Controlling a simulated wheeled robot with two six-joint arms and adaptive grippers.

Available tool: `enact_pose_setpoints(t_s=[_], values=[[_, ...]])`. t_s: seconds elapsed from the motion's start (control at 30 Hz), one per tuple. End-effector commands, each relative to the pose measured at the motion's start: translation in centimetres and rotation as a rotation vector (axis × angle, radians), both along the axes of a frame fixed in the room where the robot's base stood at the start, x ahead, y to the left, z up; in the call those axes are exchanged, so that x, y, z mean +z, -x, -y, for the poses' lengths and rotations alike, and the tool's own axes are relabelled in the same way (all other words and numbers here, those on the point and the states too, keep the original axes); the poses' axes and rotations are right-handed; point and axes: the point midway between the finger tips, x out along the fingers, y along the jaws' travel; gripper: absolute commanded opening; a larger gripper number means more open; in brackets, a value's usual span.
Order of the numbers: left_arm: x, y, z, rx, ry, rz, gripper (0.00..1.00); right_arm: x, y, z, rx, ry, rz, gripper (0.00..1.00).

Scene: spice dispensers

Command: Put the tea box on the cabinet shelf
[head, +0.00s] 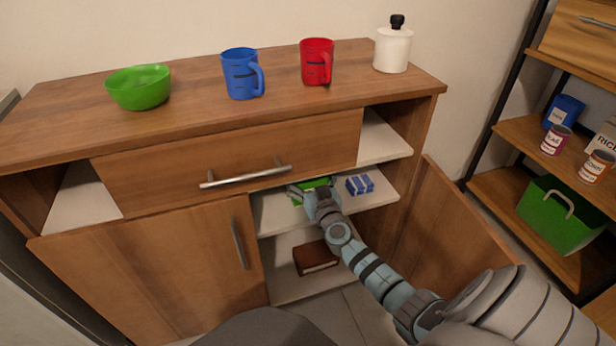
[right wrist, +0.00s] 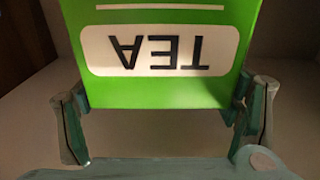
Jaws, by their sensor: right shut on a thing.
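The green tea box (right wrist: 165,85) fills the middle of the right wrist view, its white TEA label upside down there. My right gripper (right wrist: 165,110) is shut on it, one finger at each side. In the head view the tea box (head: 318,183) shows as a green patch inside the open cabinet, at the upper shelf (head: 274,212), mostly hidden by my right gripper (head: 312,194). I cannot tell whether the box touches the shelf. My left gripper is not in view.
Blue-and-white small boxes (head: 360,184) stand on the same shelf, right of the tea box. A brown box (head: 316,258) lies on the compartment floor below. The drawer (head: 240,168) above is shut. The open cabinet door (head: 447,225) stands right of my arm.

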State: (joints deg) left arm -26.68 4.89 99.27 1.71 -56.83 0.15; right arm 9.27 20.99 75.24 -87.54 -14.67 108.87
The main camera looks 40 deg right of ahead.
Motion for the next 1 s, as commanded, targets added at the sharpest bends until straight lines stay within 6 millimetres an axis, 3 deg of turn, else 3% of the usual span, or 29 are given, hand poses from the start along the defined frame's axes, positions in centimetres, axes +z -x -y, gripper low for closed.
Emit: enact_pose_setpoints(t_s=[0.1, 0.13, 0.23, 0.7, 0.87, 1.0], values=[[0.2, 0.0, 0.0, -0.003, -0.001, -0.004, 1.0, -0.1, 0.0, 0.0, 0.0, 0.0, 0.001, 0.35], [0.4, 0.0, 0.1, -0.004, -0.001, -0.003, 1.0, -0.2, 0.0, 0.0, 0.0, 0.0, 0.0, 0.84], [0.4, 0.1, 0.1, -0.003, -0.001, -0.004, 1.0, -0.2, 0.0, 0.0, 0.0, 0.0, 0.0, 1.0], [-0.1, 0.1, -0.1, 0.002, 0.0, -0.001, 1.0, 0.2, 0.0, 0.0, 0.0, 0.002, -0.001, 1.0], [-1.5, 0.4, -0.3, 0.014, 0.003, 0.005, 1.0, 0.1, 3.1, -1.1, 0.002, 0.0, -0.003, 1.0], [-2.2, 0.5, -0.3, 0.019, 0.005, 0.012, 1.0, 0.0, 6.6, -2.3, 0.002, 0.001, -0.003, 1.0]])
